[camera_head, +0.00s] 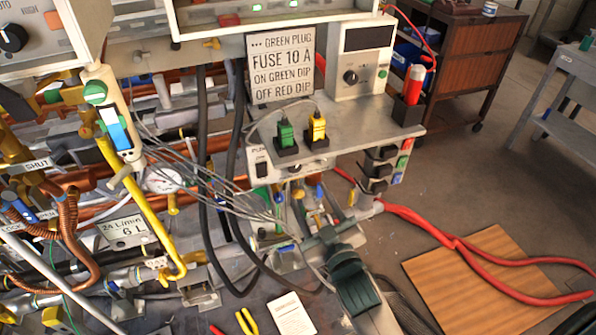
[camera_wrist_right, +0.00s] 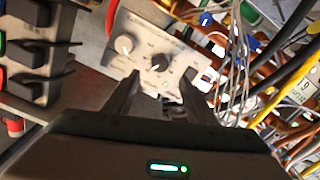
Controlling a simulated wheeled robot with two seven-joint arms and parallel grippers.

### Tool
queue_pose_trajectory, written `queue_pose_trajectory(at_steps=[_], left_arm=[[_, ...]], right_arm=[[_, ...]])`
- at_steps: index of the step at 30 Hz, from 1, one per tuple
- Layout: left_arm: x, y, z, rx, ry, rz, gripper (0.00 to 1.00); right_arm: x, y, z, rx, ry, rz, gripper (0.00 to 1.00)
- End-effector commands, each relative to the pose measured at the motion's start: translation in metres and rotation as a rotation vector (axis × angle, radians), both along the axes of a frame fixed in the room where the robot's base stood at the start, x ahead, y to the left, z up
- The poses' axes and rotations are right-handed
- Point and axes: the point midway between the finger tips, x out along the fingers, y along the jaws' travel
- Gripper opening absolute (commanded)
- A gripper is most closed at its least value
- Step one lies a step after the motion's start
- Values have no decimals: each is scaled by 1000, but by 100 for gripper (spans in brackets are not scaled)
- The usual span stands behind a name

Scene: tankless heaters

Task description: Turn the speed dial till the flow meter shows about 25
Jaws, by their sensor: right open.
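A small grey control panel under the shelf carries a black dial (camera_wrist_right: 159,62) with a pointer mark and a cream knob (camera_wrist_right: 124,44) beside it. I cannot read their labels, so which one is the speed dial is unclear. My right gripper (camera_head: 325,236) is below and in front of this panel. In the right wrist view its open fingers (camera_wrist_right: 162,80) point at the panel, with the black dial just beyond the gap, apparently untouched. A round white gauge (camera_head: 164,180) shows among the pipes at left; its reading is too small to tell.
The shelf (camera_head: 385,128) above holds a green plug (camera_head: 285,135), a yellow plug (camera_head: 318,129), a fuse sign (camera_head: 281,66) and a grey box with another dial (camera_head: 350,77). Loose wires and black hoses hang left of my gripper.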

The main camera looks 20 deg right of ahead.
Motion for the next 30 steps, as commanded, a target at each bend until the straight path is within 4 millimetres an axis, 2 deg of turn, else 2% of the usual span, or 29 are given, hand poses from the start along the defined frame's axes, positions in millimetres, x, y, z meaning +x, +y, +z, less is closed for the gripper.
queue_pose_trajectory(at_steps=[9, 15, 21, 30], left_arm=[[9, -7, 5, -12, -45, -10, 0], [16, -11, 9, -19, -73, -14, 0], [14, -12, 8, -21, -78, -13, 0], [8, -12, 6, -21, -71, -13, 0]], right_arm=[[56, 2, 2, 0, -1, 0, 51], [84, 3, 1, -1, 0, 0, 51], [98, 3, 0, -1, 1, 0, 51], [100, 4, 0, 0, 0, 0, 51]])
